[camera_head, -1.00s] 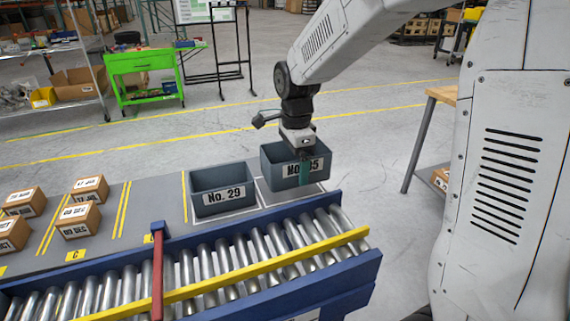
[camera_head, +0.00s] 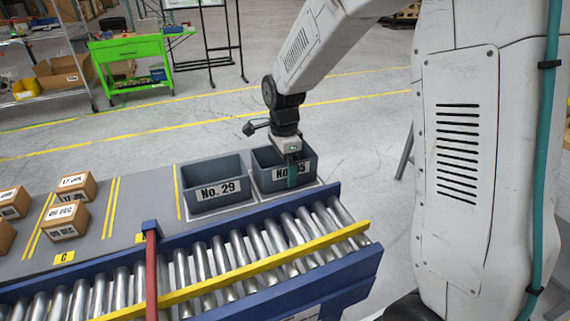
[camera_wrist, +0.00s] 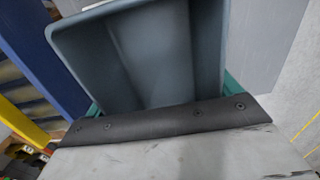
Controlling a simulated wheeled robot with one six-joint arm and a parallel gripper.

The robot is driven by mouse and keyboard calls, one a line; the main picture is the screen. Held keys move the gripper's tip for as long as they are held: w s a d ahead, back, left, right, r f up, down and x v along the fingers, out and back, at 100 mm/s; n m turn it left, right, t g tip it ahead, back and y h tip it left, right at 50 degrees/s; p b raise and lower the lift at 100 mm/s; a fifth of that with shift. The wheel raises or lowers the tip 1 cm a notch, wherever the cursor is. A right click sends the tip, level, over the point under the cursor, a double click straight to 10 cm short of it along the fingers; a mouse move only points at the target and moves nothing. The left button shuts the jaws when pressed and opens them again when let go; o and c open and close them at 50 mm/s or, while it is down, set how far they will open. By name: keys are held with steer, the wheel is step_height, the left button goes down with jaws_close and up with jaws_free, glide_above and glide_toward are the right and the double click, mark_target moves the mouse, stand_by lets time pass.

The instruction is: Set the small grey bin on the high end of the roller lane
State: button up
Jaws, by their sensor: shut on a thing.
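A grey bin (camera_head: 310,168), its label partly hidden by a teal finger, is at the right end of the grey work surface. My gripper (camera_head: 292,166) points down and is shut on its front wall. In the wrist view, the open, empty-looking bin (camera_wrist: 150,60) fills the middle, with teal finger parts at both sides. Whether its base touches the surface is unclear. Another grey bin, labelled No. 29 (camera_head: 200,200), stands close on its left. The roller lane (camera_head: 215,262), with blue side rails, runs in front of both bins.
A yellow bar (camera_head: 250,270) runs along the lane above the rollers, and a red post (camera_head: 151,275) stands by it. Several cardboard boxes (camera_head: 62,222) sit on the surface at left. A green cart (camera_head: 128,55) stands far behind. The rollers at right look empty.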

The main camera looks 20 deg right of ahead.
steer(key=shift+f, duration=0.1)
steer(key=shift+f, duration=0.1)
steer(key=o, duration=0.8)
steer(key=shift+o, duration=0.2)
steer(key=shift+r, duration=3.95)
steer(key=s+d+r+n, duration=0.1)
steer(key=s+r+n, duration=0.35)
steer(key=s, duration=0.35)
steer(key=s+d+r+n, duration=0.1)
steer(key=s+r+n, duration=0.35)
steer(key=s, duration=0.35)
steer(key=s+d+f+n+t, duration=0.1)
steer(key=s+n, duration=0.8)
steer(key=s, duration=0.5)
steer(key=shift+d, duration=0.15)
